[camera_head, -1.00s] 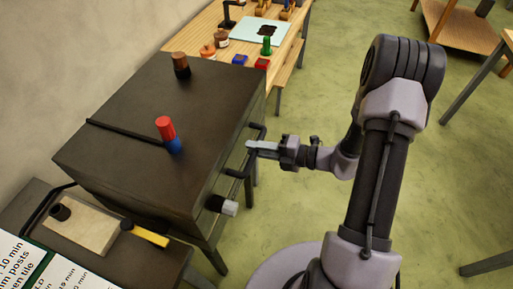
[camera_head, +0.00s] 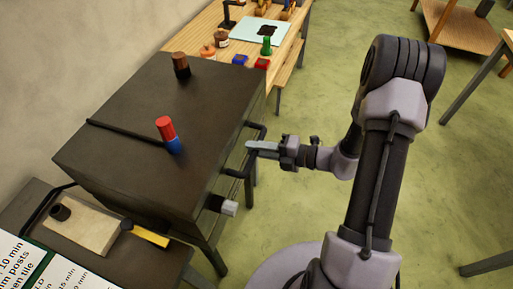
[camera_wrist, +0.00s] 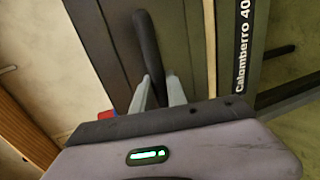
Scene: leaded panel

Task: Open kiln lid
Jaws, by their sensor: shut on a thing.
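The kiln is a dark box whose lid (camera_head: 140,125) lies flat and closed on top in the head view. A dark bar handle (camera_head: 240,172) stands out from its front right face. My gripper (camera_head: 255,146) reaches in from the right and is shut on the handle. In the wrist view the handle (camera_wrist: 147,45) runs up between the two fingers of my gripper (camera_wrist: 158,88), and lettering shows on the kiln front (camera_wrist: 242,45).
A side table at lower left holds a pale slab (camera_head: 80,225) and a yellow-handled tool (camera_head: 150,236). A wooden workbench (camera_head: 205,32) with small coloured items stands behind the kiln. A light knob (camera_head: 229,207) juts from the kiln front.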

